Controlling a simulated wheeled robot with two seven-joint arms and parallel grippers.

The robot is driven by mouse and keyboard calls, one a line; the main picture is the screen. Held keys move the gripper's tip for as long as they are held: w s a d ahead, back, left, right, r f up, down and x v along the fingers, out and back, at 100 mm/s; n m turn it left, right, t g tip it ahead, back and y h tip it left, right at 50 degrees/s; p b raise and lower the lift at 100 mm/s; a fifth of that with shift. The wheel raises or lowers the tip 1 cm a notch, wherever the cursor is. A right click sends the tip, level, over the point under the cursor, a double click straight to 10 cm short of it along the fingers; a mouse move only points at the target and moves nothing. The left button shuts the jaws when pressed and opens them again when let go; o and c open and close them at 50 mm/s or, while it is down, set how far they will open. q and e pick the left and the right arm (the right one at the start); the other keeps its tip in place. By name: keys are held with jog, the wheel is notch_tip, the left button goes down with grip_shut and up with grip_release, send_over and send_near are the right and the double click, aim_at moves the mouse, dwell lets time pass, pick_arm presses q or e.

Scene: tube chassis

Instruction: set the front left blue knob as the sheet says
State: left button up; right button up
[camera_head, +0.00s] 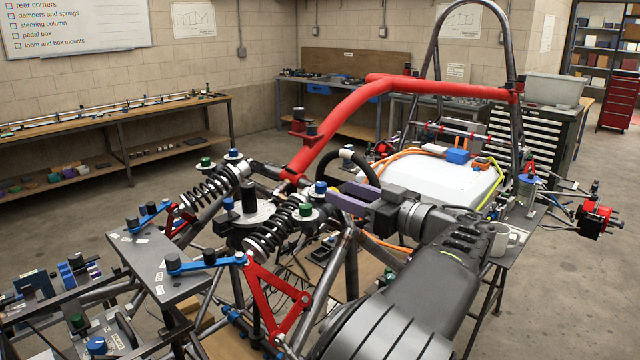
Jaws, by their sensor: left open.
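Two blue knobs stand on pale discs by the black coil springs: one at the right spring (321,187) and one at the left spring (232,153). I cannot tell for sure which is the front left one. Green knobs stand beside them, one at the right (306,209) and one at the left (207,162). My left gripper (340,198), with purple-grey finger pads, is open just right of the right blue knob; contact cannot be made out. Knob markings are too small to read. Sheets hang on the wall, one at the left (193,20) and one at the right (458,20); their text is unreadable.
A red tube (345,105) arches behind the springs, and a black steering wheel (362,162) is close behind my gripper. Red wishbones (272,295) and a grey plate (165,285) with blue levers lie in front. A whiteboard list (75,25) hangs at the upper left.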

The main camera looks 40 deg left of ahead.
aim_at(325, 185)
pick_arm(q)
jog(key=a+p, duration=0.1)
jog(key=a, duration=0.2)
jog(key=a+p, duration=0.1)
jog(key=a, duration=0.2)
jog(key=shift+w+r, duration=0.1)
jog(key=shift+w, duration=0.1)
jog(key=shift+a, duration=0.45)
jog(key=shift+c, duration=0.3)
grip_shut()
